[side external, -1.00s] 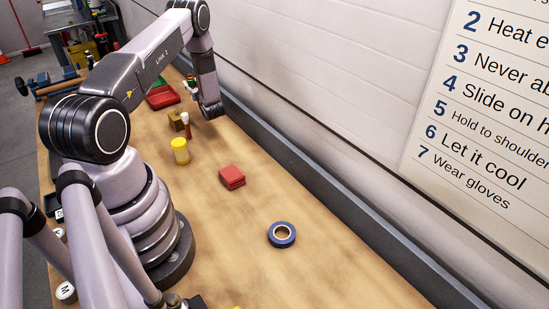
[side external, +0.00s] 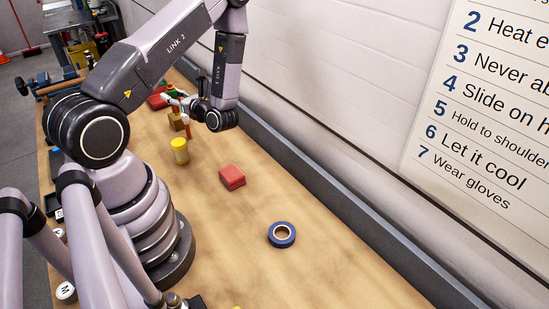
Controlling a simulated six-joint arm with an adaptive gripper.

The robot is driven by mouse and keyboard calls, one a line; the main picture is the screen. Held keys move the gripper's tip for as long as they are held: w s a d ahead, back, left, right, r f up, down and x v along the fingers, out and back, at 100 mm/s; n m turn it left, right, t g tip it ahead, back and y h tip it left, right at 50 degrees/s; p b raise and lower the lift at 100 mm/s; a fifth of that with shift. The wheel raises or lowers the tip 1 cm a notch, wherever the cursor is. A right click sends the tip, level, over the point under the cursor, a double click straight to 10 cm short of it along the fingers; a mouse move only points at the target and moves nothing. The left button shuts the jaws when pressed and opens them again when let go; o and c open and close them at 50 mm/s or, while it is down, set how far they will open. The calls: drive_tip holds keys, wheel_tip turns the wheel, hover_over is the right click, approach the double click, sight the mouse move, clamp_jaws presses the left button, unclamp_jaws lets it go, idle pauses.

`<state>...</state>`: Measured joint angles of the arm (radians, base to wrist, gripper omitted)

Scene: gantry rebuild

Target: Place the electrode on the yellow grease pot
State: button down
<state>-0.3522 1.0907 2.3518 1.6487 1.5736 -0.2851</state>
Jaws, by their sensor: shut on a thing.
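The yellow grease pot (side external: 180,151) stands upright on the wooden bench, left of the middle in the side external view. My gripper (side external: 178,100) is small and distant, just behind and above the pot, beside my dark wrist joint. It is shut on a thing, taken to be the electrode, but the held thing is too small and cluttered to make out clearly. The gripper is apart from the pot.
A brown block (side external: 176,122) and a thin red item (side external: 188,129) stand just behind the pot. A red block (side external: 232,178) and a blue tape roll (side external: 281,234) lie nearer.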

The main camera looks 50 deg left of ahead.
drive_tip(key=s+d+n+g, duration=0.1)
drive_tip(key=s+d+g, duration=0.1)
drive_tip(key=d, duration=0.1)
hover_over(178, 141)
drive_tip(key=shift+h, duration=0.3)
drive_tip(key=shift+f, duration=3.5)
drive_tip(key=shift+f, duration=0.2)
drive_tip(key=c, duration=0.9)
unclamp_jaws()
drive_tip(key=shift+o, duration=0.2)
drive_tip(key=shift+r, duration=0.1)
